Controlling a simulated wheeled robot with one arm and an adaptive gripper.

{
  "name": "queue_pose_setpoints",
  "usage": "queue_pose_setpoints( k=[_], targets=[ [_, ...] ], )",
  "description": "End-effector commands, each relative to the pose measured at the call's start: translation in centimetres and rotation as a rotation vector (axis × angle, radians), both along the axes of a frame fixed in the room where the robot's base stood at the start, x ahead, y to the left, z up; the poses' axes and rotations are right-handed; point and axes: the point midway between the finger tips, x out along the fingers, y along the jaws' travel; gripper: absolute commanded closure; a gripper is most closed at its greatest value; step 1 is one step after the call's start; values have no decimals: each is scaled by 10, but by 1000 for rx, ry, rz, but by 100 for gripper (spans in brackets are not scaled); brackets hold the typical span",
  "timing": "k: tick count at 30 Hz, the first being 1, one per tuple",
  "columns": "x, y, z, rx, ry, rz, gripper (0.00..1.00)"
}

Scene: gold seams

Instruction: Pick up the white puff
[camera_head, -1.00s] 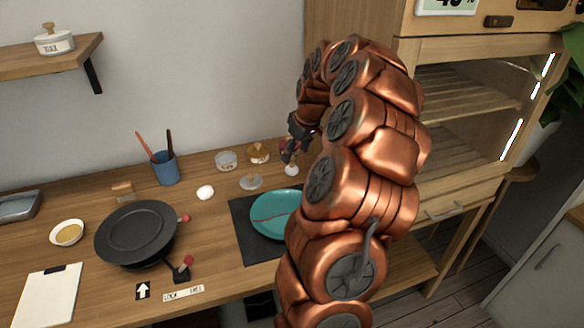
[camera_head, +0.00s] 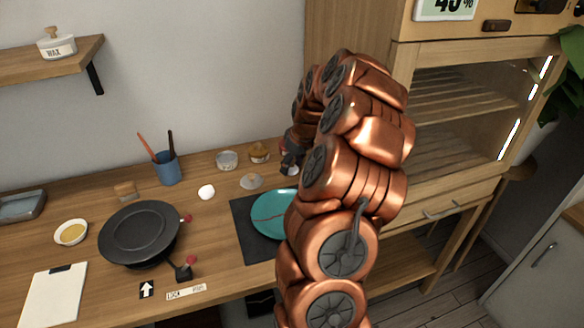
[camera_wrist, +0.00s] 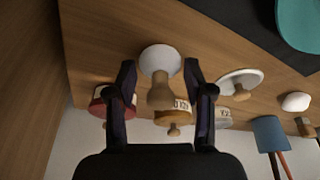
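A white round puff with a wooden knob handle (camera_wrist: 160,59) stands on the wooden table in the wrist view. My gripper (camera_wrist: 160,73) is open, with one dark finger on each side of the puff. The handle points toward my palm. I cannot tell whether either finger touches the puff. In the head view my gripper (camera_head: 291,161) is low over the table at the back, right of the small jars, and mostly hides the puff. A separate white rounded lump (camera_head: 206,191) lies further left; it also shows in the wrist view (camera_wrist: 296,101).
A pale disc with a wooden knob (camera_head: 251,181) lies close by. A glass dish (camera_head: 227,160), a gold-topped jar (camera_head: 259,152) and a red-and-white container (camera_wrist: 106,103) crowd the back. A teal plate (camera_head: 268,213) lies on a dark mat (camera_head: 258,247). A cabinet (camera_head: 440,180) stands right.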

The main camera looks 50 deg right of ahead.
Motion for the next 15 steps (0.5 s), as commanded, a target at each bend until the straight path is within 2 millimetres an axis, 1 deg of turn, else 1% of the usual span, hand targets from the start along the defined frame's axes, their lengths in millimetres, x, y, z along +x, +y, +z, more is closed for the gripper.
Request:
queue_pose_setpoints(
  k=[1,8,15],
  targets=[
    [0,0,0,0,0,0,56],
    [0,0,0,0,0,0,80],
    [0,0,0,0,0,0,80]
  ],
)
